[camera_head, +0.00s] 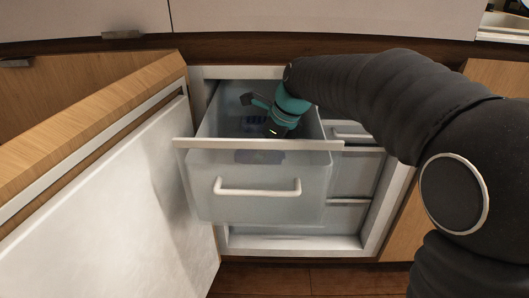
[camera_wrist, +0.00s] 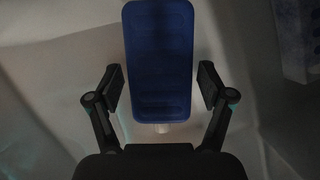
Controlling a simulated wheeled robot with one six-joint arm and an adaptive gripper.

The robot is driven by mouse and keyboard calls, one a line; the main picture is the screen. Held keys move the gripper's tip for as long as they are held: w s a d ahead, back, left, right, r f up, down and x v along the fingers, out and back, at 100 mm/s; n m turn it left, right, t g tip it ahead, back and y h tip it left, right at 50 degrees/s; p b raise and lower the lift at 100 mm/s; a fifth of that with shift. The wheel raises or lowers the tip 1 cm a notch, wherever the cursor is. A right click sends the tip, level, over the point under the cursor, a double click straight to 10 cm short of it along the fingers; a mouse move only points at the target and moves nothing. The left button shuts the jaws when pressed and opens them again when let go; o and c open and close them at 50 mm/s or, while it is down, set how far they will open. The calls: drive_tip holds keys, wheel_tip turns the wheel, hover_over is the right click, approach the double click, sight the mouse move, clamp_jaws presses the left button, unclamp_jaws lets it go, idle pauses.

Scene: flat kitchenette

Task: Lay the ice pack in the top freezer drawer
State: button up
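The ice pack is a dark blue flat slab (camera_wrist: 158,60), upright in the wrist view between the two fingers of my gripper (camera_wrist: 161,87). A narrow gap shows between each fingertip and the pack's sides, so the gripper looks open around it. A short pale stub shows at the pack's lower end. The top freezer drawer (camera_head: 258,182) is pulled out, translucent with a white handle. In the camera_head view my gripper (camera_head: 262,117) is down inside the drawer, with a bit of blue beside it. The pack appears to lie in the drawer; its underside is hidden.
The freezer door (camera_head: 150,190) stands open at the left. More drawers (camera_head: 355,175) sit shut behind and below the open one. A pale object with blue marks (camera_wrist: 300,45) shows at the right of the wrist view. Wooden cabinet fronts (camera_head: 495,75) flank the freezer.

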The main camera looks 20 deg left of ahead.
idle(0.3)
drive_tip(key=p+v, duration=0.2)
drive_tip(key=v, duration=1)
drive_tip(key=shift+r, duration=0.2)
